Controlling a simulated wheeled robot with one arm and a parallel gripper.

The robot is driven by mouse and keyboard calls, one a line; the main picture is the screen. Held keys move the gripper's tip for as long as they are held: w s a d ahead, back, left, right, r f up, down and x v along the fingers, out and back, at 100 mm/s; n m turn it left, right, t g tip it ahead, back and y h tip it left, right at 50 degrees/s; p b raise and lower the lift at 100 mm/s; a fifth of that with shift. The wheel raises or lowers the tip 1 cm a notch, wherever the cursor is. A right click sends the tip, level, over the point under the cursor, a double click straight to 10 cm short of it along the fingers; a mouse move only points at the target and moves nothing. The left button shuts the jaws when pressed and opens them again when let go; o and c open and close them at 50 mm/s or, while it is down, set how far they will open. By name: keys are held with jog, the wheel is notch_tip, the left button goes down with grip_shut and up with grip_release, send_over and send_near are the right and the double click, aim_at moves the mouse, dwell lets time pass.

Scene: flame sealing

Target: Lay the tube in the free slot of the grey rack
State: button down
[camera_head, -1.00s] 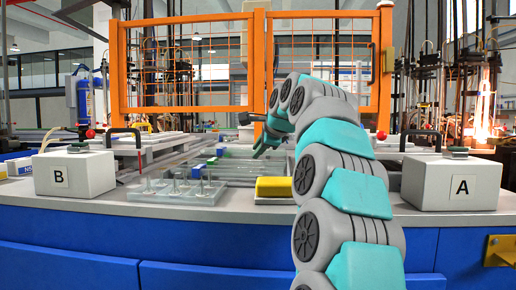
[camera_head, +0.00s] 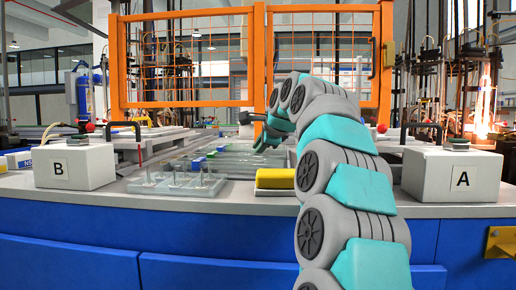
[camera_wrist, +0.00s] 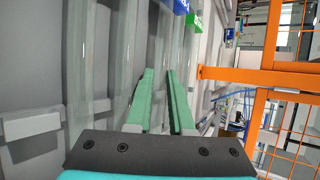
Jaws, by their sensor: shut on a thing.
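My gripper (camera_wrist: 159,72) has two green fingers close together, shut on a clear glass tube (camera_wrist: 160,45) that shows between and beyond them in the wrist view. The tube's edges are faint, and its ends are not clear. In the head view, my gripper (camera_head: 268,140) is over the far part of the bench, partly hidden by my arm. The grey rack (camera_wrist: 25,122) is under the fingers, and other clear tubes (camera_wrist: 76,70) lie across its bars to the left. I cannot tell which slot is free, nor whether the held tube touches the rack.
White boxes B (camera_head: 75,168) and A (camera_head: 453,175) stand at left and right. A clear tray with upright pins (camera_head: 178,182) and a yellow block (camera_head: 276,178) are at the front edge. An orange mesh fence (camera_head: 190,101) stands behind the bench.

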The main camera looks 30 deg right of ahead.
dwell(0.3)
jog(key=c, duration=0.7)
grip_release()
jog(key=shift+f, duration=0.2)
